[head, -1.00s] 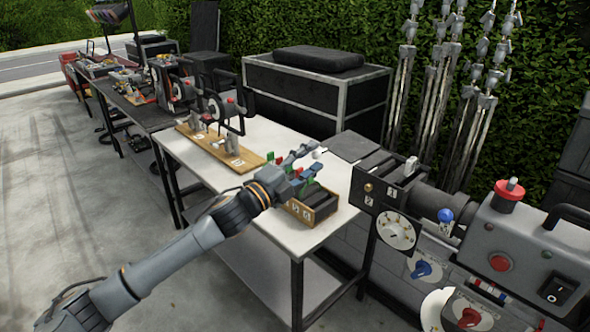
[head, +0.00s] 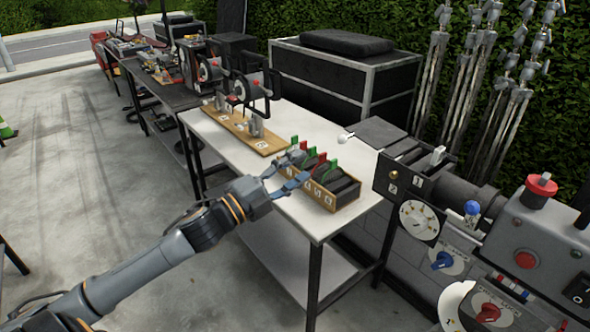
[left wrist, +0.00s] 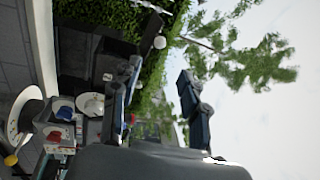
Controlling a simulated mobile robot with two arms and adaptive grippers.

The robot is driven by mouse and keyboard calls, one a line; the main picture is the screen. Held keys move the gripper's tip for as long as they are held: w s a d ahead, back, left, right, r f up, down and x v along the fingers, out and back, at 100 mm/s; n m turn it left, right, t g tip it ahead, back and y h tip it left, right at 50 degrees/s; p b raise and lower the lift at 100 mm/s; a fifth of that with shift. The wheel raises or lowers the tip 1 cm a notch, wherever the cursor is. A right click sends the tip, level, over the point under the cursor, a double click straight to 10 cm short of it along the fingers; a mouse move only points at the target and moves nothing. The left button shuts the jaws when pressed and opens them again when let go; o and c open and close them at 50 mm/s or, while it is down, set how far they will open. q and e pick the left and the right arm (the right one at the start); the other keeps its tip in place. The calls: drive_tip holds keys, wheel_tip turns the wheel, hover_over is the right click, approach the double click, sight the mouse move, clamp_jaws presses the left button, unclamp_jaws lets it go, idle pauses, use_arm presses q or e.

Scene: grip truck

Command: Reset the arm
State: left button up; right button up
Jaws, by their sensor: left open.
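My left gripper (head: 284,178) reaches in from the left in the head view. It is over the near edge of the white table (head: 222,172), in front of a wooden box (head: 345,196) with black, red-tipped and green-tipped pieces. Its fingers are apart with nothing between them. In the left wrist view the two fingers (left wrist: 158,98) also stand apart, with sky and leaves behind. I cannot tell whether a finger touches the box. My right gripper is in neither view.
A wooden board (head: 268,149) with fixtures lies on the table. A machine panel with a dial (head: 419,221) and a red button (head: 526,260) stands at the right. A black case (head: 335,85) is behind the table.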

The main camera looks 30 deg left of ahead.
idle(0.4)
use_arm(q)
drive_tip(key=w+a+f+n+g+y, duration=0.1)
drive_tip(key=a+f+n+y, duration=0.3)
drive_tip(key=f, duration=0.8)
drive_tip(key=a+f+n+g+y, duration=0.2)
drive_tip(key=a+f+n, duration=0.3)
drive_tip(key=f, duration=0.7)
drive_tip(key=s+a+f+n+g+y, duration=0.1)
drive_tip(key=s+f+n+g, duration=0.15)
drive_tip(key=f, duration=0.65)
drive_tip(key=s+a+f+n+g+y, duration=0.1)
drive_tip(key=s+f, duration=0.3)
drive_tip(key=f, duration=0.5)
drive_tip(key=s+d+f+n+g, duration=0.2)
drive_tip(key=s+d+f+g, duration=0.25)
drive_tip(key=s+f, duration=0.85)
drive_tip(key=s+d+f+n+g, duration=0.3)
drive_tip(key=s+d+f, duration=0.3)
drive_tip(key=s+f, duration=0.65)
drive_tip(key=s+d+f+g, duration=0.2)
drive_tip(key=s+d, duration=0.1)
drive_tip(key=s, duration=0.4)
drive_tip(key=s+d+f+n+g, duration=0.1)
drive_tip(key=s+d, duration=0.3)
drive_tip(key=s, duration=0.4)
drive_tip(key=shift+s+d+f+g+h, duration=0.15)
drive_tip(key=shift+d+f+g+h, duration=0.2)
drive_tip(key=shift+f, duration=0.4)
